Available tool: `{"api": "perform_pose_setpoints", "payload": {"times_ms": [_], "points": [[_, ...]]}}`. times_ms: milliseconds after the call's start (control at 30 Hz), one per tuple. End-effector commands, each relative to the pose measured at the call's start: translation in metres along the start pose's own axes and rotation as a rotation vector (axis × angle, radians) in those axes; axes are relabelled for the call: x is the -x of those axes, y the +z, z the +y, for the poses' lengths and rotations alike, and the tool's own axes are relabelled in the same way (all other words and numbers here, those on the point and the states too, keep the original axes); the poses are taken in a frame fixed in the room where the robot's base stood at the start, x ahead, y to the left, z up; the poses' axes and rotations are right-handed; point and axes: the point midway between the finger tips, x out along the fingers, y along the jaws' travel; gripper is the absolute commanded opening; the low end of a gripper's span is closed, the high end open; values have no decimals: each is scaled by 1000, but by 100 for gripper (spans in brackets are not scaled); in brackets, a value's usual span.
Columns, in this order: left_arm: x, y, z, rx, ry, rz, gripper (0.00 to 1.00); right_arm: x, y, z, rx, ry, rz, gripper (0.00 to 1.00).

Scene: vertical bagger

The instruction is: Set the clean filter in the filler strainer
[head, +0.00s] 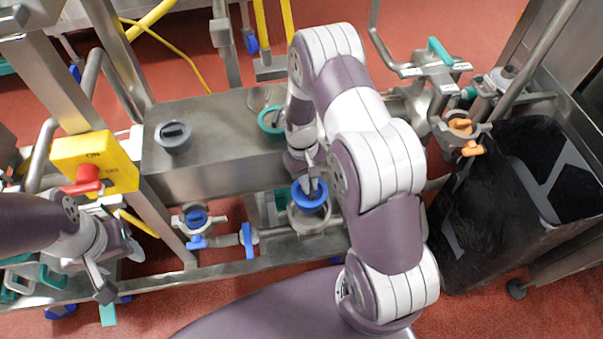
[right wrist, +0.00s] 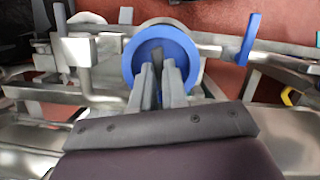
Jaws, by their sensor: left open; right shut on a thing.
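A blue round filter (head: 318,203) with a dark handle is at the mouth of the grey strainer housing (head: 322,224), near the middle of the head view. My right gripper (head: 309,187) is shut on its handle from above. In the right wrist view the blue filter (right wrist: 178,42) fills the space beyond the right fingers (right wrist: 157,88). The grey rim shows behind it, slightly offset. I cannot tell whether the filter is seated or just above the rim. My left gripper (head: 119,268) is open and empty at the lower left, away from the filter.
A teal round part (head: 271,122) and a dark round part (head: 174,137) sit on the steel box (head: 215,165). A yellow switch box (head: 95,162) stands left. Blue-handled valves (head: 247,240) and pipes run in front. A black bin (head: 470,215) stands right.

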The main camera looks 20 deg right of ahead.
Motion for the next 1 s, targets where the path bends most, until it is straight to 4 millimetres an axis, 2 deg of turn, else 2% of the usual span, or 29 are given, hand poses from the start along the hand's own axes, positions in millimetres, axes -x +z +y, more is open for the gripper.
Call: {"api": "perform_pose_setpoints", "payload": {"times_ms": [167, 500, 700, 1000], "points": [[-10, 1, 0, 0, 0, 1, 54, -12, -3, 0, 5, 1, 0, 0], [-53, 6, 0, 0, 0, 1, 54, -57, -15, 0, 4, 1, 0, 0], [-57, 6, 0, 0, 0, 1, 54, -68, -18, 0, 4, 1, 0, 0], [-56, 6, 0, 0, 0, 1, 54, -68, -18, 0, 4, 1, 0, 0]]}}
